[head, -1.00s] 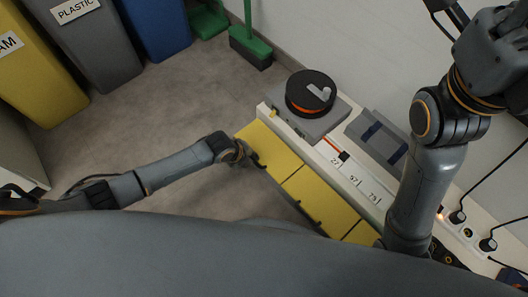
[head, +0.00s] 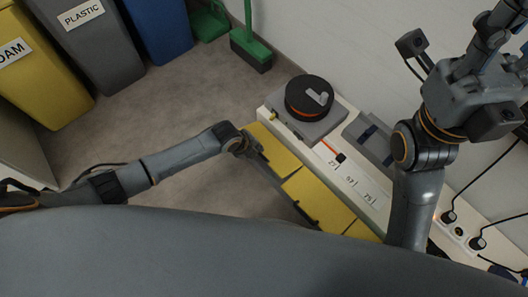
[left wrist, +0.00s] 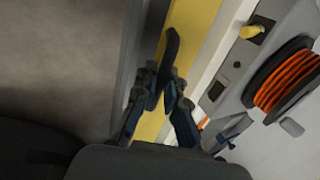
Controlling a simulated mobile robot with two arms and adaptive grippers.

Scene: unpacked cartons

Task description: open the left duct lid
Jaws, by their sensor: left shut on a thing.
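The left duct lid (head: 278,146) is the yellow panel at the far left end of the row on the white bench. A dark handle (left wrist: 171,48) shows against the yellow lid (left wrist: 203,22) in the left wrist view. My left gripper (head: 258,155) is at the front edge of this lid. In the left wrist view its fingers (left wrist: 170,88) close on the handle. I cannot tell whether the lid is raised. My right gripper (head: 490,45) is in the air at the upper right, with its fingers partly outside the picture.
A black and orange reel (head: 308,97) sits on a grey box (head: 305,128) behind the lid. More yellow lids (head: 318,193) continue to the right. A grey case (head: 372,137) and plugged cables (head: 449,216) lie along the wall. Open floor (head: 185,110) is at the left.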

